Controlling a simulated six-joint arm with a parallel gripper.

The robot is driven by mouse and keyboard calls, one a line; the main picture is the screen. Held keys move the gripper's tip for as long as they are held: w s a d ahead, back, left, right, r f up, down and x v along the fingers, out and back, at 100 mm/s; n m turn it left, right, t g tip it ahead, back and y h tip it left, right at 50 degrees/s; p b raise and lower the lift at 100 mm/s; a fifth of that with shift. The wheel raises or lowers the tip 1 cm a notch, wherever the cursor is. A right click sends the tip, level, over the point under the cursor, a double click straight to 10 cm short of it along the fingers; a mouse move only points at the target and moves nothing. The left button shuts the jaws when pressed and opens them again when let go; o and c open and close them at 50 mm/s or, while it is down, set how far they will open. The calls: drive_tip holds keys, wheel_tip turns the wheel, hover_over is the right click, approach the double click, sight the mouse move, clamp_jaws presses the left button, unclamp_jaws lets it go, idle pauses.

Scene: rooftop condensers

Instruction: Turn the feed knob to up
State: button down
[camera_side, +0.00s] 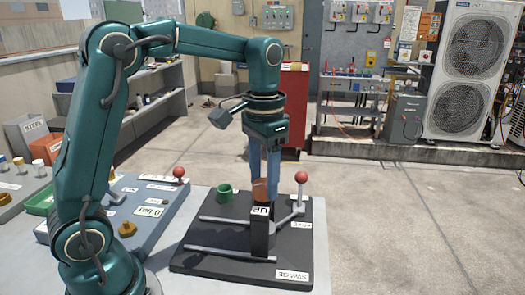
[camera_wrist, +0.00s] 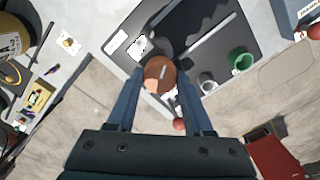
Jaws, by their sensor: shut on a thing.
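The feed knob (camera_side: 260,190) is a brown-orange round knob on top of a dark upright block on the black base plate (camera_side: 215,255). The block carries an "UP" label (camera_side: 261,211). My gripper (camera_side: 264,196) points straight down with its blue fingers on either side of the knob, shut on it. In the wrist view the knob (camera_wrist: 158,80) sits between the fingertips, with a pale line across its top slanting slightly to the upper right. The fingers hide part of the knob's sides.
A lever with a red ball (camera_side: 302,177) rises close to the right of my gripper. A green cup (camera_side: 225,193) stands behind left on the plate. Grey rails (camera_side: 228,254) run along it. A panel with knobs (camera_side: 150,205) lies to the left.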

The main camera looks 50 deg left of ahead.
sight(264, 183)
idle(0.3)
drive_tip(key=shift+c, duration=1.5)
unclamp_jaws()
drive_tip(key=shift+r, duration=0.1)
drive_tip(key=shift+r, duration=2.5)
